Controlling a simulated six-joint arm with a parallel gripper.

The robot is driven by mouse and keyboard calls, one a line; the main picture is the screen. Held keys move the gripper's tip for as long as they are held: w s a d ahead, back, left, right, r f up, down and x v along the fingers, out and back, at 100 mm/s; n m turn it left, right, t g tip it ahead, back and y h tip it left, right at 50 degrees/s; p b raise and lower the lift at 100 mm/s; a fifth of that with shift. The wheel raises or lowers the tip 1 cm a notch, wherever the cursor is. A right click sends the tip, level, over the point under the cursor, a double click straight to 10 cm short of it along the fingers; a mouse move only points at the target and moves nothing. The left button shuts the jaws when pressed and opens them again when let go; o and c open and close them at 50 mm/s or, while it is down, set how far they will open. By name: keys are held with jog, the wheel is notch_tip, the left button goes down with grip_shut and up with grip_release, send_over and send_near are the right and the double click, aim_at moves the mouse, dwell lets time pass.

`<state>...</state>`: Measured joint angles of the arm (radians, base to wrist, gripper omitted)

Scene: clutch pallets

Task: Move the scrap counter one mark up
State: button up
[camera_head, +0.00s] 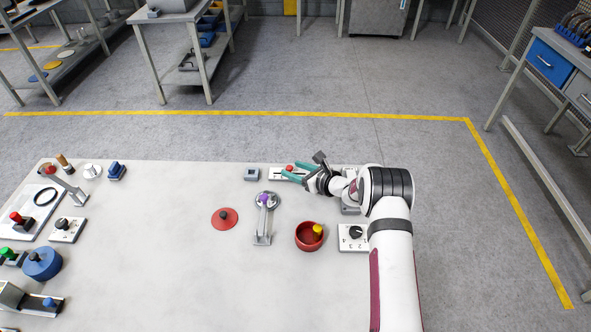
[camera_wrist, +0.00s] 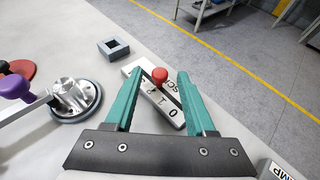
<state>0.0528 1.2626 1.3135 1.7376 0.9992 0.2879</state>
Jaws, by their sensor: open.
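The scrap counter is a pale plate (camera_head: 274,174) at the back of the table, with a dark slot and a red ball knob (camera_head: 290,168). In the wrist view, the plate (camera_wrist: 172,121) shows a 0 at its near end, further marks along the slot and part of the lettering. The red knob (camera_wrist: 160,75) appears between or just beyond the tips of my teal fingers. My gripper (camera_head: 289,170) is open, one finger on each side of the knob, with gaps visible. The knob's foot and exact mark cannot be made out.
A grey square block with a hole (camera_head: 252,174) lies left of the counter. A purple-knobbed lever on a round metal base (camera_head: 268,200) stands close in front-left. A red bowl (camera_head: 300,243) and a dial plate (camera_head: 346,243) are nearer. The table's middle left is largely clear.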

grip_shut()
dwell(1.4)
